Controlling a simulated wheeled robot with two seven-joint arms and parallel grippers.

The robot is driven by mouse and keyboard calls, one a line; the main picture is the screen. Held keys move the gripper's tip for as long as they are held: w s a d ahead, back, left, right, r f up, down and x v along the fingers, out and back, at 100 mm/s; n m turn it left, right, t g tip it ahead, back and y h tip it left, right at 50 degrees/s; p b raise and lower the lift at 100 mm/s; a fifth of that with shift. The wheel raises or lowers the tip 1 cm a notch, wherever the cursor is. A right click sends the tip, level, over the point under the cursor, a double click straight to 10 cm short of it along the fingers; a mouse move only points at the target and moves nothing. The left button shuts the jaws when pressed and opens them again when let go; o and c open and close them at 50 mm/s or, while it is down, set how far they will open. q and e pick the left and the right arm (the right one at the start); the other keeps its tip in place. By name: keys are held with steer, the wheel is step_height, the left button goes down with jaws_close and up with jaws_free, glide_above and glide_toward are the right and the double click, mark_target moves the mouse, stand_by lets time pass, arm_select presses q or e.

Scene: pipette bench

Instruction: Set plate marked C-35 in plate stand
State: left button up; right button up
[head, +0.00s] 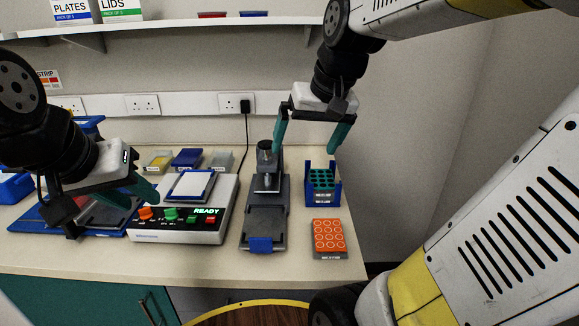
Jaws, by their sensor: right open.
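No marking C-35 can be read on any item, so I cannot tell which one is that plate. A pale, blue-edged plate (190,185) lies on top of a white instrument (165,236) whose display reads READY. I cannot pick out the plate stand for certain. My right gripper (305,150) is open and empty, pointing down above the bench between a dark grey device (265,222) and a blue rack (322,198). My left gripper (128,194) is low over the left bench, beside the white instrument; its jaws overlap things behind, so its grip is unclear.
Several small trays, including a yellow one (158,161) and a blue one (187,158), stand at the back. An orange block (328,237) lies at the front right. A blue mat (28,220) lies partly hidden below my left arm. A shelf (180,25) spans the wall.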

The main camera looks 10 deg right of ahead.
steer(key=s+a+f+n+t, duration=0.1)
steer(key=s+a+f, duration=0.1)
steer(key=s, duration=0.6)
steer(key=shift+a+t, duration=0.3)
steer(key=shift+a, duration=0.3)
steer(key=shift+f, duration=0.1)
stand_by(0.6)
